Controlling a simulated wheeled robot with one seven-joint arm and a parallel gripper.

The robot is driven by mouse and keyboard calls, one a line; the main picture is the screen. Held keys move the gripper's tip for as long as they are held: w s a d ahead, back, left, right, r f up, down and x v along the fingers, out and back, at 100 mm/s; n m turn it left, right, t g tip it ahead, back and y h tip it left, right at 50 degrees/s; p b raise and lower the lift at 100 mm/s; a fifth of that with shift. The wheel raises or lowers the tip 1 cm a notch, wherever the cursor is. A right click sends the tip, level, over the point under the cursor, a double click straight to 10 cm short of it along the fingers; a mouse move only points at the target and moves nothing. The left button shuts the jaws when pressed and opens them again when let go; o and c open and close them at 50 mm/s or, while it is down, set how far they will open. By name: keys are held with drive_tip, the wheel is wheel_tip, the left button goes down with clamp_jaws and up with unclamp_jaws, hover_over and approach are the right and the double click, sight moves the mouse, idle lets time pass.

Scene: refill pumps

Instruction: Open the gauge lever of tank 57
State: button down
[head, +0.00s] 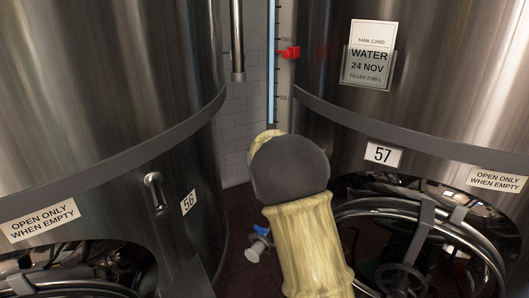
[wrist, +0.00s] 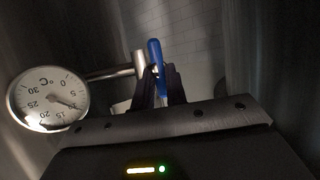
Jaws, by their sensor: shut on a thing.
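In the wrist view my gripper (wrist: 160,90) is shut on a blue lever (wrist: 155,55). The lever stands nearly upright in that picture, its upper end rising past the dark fingers, beside a metal fitting (wrist: 139,62). In the head view tank 57 (head: 450,70) is the right tank, with its number plate (head: 383,154). A sight gauge (head: 273,70) with a red marker (head: 289,52) runs down its left side. My arm covers the gauge's lower end, and my gripper is hidden there.
A round thermometer dial (wrist: 47,99) sits left of my gripper on a metal stem. Tank 56 (head: 90,80) stands at left. A small valve with a blue handle (head: 261,230) is low between the tanks.

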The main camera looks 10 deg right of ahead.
drive_tip(key=shift+f, duration=0.2)
drive_tip(key=c, duration=1.7)
unclamp_jaws()
drive_tip(key=shift+r, duration=0.15)
drive_tip(key=p+v, duration=0.1)
drive_tip(key=v, duration=1.6)
drive_tip(key=shift+s, duration=0.25)
